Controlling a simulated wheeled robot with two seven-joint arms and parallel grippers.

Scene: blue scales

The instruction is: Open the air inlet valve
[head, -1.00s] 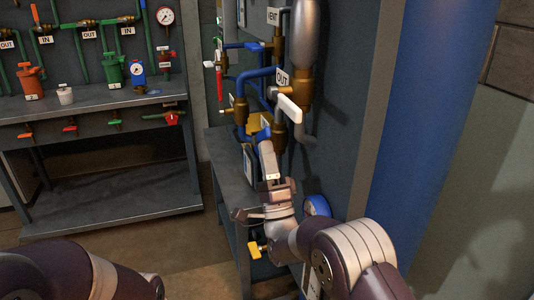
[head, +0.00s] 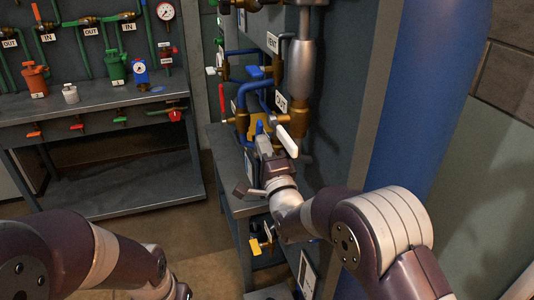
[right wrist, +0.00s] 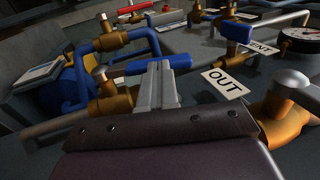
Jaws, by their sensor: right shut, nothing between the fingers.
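The blue-piped rig on the right holds several valves. Which valve is the air inlet is unclear. My left gripper is out of view.
A red lever (head: 222,98) and blue pipes stand left of the gripper. A silver cylinder (head: 301,75) stands close on the right. A yellow handle (head: 255,246) hangs below. A bench (head: 100,105) with green piping is at the left.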

